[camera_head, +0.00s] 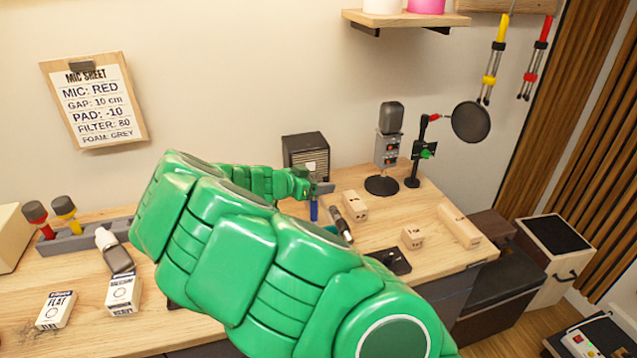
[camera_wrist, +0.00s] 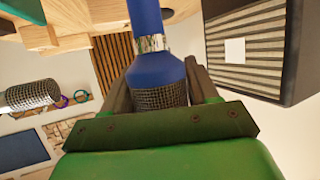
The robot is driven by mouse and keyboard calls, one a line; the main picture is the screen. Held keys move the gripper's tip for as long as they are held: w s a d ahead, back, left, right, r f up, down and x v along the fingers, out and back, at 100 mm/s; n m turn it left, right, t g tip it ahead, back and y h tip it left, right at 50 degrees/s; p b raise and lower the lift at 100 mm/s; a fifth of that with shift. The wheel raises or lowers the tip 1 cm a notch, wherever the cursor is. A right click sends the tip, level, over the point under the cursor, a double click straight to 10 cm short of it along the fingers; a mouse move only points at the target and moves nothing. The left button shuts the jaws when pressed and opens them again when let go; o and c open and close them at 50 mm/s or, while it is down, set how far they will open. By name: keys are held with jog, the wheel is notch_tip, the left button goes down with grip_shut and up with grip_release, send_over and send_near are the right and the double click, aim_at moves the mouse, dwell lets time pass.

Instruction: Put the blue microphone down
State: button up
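The blue microphone (camera_wrist: 159,72) has a blue body, a silver ring and a dark mesh head. In the wrist view my gripper (camera_wrist: 160,90) has its fingers closed on either side of it, near the mesh. In the head view my gripper (camera_head: 320,188) is beyond my green arm, over the table (camera_head: 400,215), in front of a dark boxy amp (camera_head: 306,155). The blue microphone (camera_head: 314,211) hangs below the fingers there. Whether its lower end touches the table cannot be told. A grey holder (camera_head: 85,241) at the left bears a red and a yellow microphone.
A dark microphone (camera_head: 342,226) lies just right of the blue one. Wooden blocks (camera_head: 355,206), a desk microphone stand (camera_head: 382,186) and a pop filter (camera_head: 471,122) are to the right. My arm hides the table's middle.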

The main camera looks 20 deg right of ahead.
jog(key=o, duration=0.3)
jog(key=shift+r, duration=0.15)
jog(key=v, duration=1.2)
